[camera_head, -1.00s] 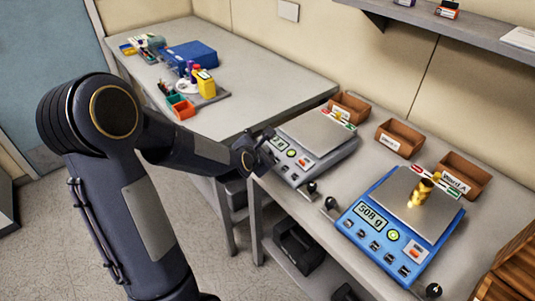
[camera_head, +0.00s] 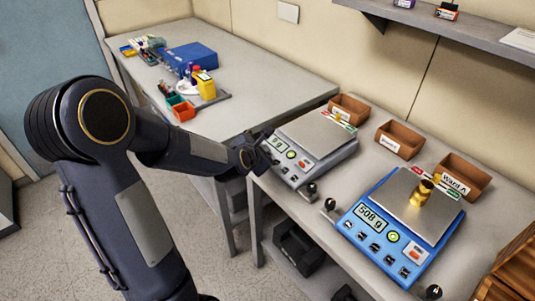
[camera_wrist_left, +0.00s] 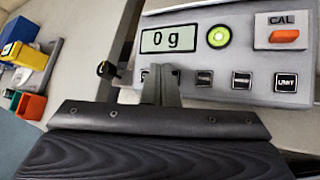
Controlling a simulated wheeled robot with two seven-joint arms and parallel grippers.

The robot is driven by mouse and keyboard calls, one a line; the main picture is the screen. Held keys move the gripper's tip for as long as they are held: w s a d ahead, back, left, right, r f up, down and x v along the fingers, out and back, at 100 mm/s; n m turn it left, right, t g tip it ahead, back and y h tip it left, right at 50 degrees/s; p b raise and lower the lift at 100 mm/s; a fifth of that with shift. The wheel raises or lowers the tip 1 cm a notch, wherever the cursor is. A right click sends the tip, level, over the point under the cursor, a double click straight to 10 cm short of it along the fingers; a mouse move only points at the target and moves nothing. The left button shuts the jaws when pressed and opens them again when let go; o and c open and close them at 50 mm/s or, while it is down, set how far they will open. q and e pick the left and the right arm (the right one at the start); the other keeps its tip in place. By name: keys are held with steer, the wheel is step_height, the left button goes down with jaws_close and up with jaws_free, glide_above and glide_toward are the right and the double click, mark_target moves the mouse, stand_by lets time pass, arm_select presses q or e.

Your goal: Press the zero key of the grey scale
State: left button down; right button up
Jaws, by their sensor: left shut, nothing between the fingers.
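The grey scale (camera_head: 318,132) stands at the left of the near bench, with an empty metal plate. In the left wrist view its display (camera_wrist_left: 167,40) reads 0 g. A row of dark keys runs below the display, including a key marked UNIT (camera_wrist_left: 286,82); the other key labels are too small to read. My left gripper (camera_head: 268,156) is shut and empty at the scale's front left corner. In the left wrist view its fingertips (camera_wrist_left: 160,72) are in front of the leftmost key, partly hiding it; I cannot tell whether they touch. My right gripper is not in view.
A blue scale (camera_head: 400,262) reading 508 g stands to the right, with a brass weight (camera_head: 421,192) on its plate. Wooden bins (camera_head: 400,138) line the wall behind. In the wrist view an orange CAL key (camera_wrist_left: 286,36) and a green round level (camera_wrist_left: 218,37) sit above the key row.

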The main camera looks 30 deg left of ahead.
arm_select(q)
steer(key=r, duration=0.1)
steer(key=r+p, duration=0.1)
steer(key=r, duration=0.1)
steer(key=s+r+p, duration=0.1)
steer(key=shift+s+a+r, duration=0.1)
steer(key=shift+a+r, duration=0.15)
steer(key=shift+r, duration=0.15)
stand_by(0.9)
